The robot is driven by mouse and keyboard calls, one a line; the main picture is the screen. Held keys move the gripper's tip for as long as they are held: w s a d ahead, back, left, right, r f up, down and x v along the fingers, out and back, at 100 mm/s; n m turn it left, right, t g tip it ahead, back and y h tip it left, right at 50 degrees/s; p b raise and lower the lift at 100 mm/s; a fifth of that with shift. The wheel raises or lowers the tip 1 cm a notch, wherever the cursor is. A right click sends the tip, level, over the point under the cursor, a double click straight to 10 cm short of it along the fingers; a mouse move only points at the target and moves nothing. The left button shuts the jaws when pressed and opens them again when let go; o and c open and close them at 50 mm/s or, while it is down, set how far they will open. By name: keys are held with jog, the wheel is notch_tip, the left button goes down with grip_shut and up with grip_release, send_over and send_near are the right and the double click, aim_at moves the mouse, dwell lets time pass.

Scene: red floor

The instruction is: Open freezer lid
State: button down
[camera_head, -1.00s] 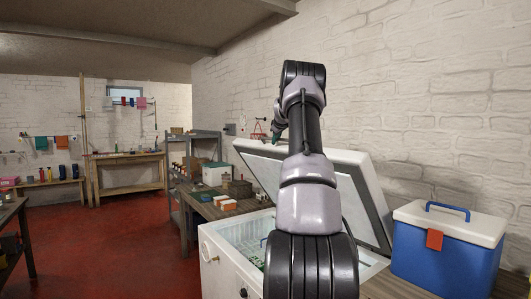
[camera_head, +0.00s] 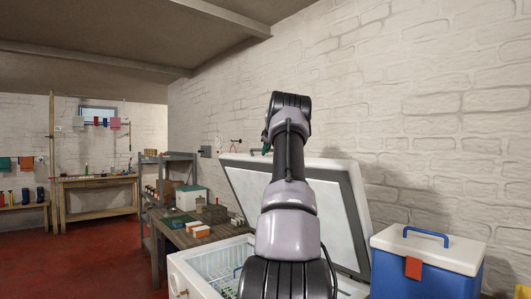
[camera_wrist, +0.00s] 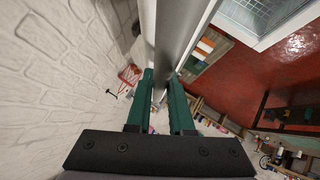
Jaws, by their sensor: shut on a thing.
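The white chest freezer (camera_head: 188,272) stands in the lower middle of the head view, with its basket-lined inside partly showing. Its lid (camera_head: 335,205) is raised and tilted up toward the brick wall, its white inner panel and grey border facing me. My arm hides the lid's middle. My gripper (camera_wrist: 160,77) has green fingers, one on each side of the lid's edge (camera_wrist: 166,45) in the wrist view, and is shut on it. Just what part lies between the fingertips is hard to see. In the head view only a bit of green finger shows above the lid's top edge.
A blue cooler with a white top (camera_head: 428,262) stands right of the freezer. A wooden bench (camera_head: 165,232) with several boxes is left of it. The brick wall (camera_head: 420,110) rises close behind the lid. Red floor (camera_head: 85,255) is clear at the left.

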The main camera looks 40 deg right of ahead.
jog(key=c, duration=0.8)
grip_release()
jog(key=shift+w+f, duration=0.15)
jog(key=v, duration=1.1)
jog(key=shift+w, duration=0.1)
